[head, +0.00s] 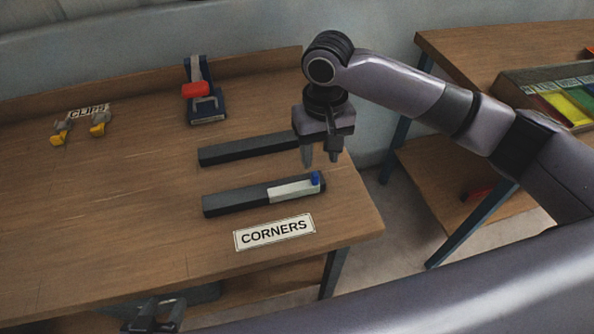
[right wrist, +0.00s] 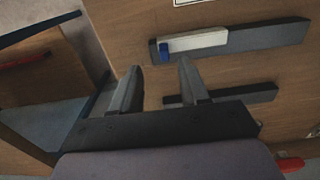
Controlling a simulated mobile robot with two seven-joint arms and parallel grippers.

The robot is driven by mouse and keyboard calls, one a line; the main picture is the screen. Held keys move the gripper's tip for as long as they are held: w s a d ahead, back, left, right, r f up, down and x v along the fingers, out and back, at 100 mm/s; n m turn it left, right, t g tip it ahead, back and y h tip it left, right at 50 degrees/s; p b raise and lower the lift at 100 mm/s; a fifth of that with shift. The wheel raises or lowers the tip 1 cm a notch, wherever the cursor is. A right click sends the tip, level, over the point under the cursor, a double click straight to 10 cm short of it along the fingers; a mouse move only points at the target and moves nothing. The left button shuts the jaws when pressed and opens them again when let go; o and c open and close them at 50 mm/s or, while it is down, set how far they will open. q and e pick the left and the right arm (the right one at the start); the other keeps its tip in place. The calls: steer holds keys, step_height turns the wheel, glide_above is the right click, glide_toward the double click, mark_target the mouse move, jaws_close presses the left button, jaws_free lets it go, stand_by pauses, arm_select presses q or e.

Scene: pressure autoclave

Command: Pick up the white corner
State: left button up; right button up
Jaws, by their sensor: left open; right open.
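The white corner (head: 292,190) is a pale bar with a blue knob (head: 315,179) at its right end. It lies on the right part of a dark holder (head: 236,201), behind the CORNERS label. My right gripper (head: 320,160) is open, points down and is above the table, just behind the white corner and apart from it. In the right wrist view, the white corner (right wrist: 198,41) is beyond my open fingertips (right wrist: 160,68). My left gripper (head: 154,314) is at the bottom edge, low in front of the table, open and empty.
A second dark bar (head: 240,150) lies behind the holder. The CORNERS label (head: 274,232) lies in front. A red and blue clamp device (head: 203,95) and yellow clips (head: 98,124) stand further back. The table's right edge is close to the holder. Another table (head: 480,50) stands at right.

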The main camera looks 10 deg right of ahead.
mark_target(315, 175)
steer(key=f, duration=0.6)
steer(key=shift+s+a+f, duration=0.1)
steer(key=shift+a+f, duration=0.2)
jaws_close()
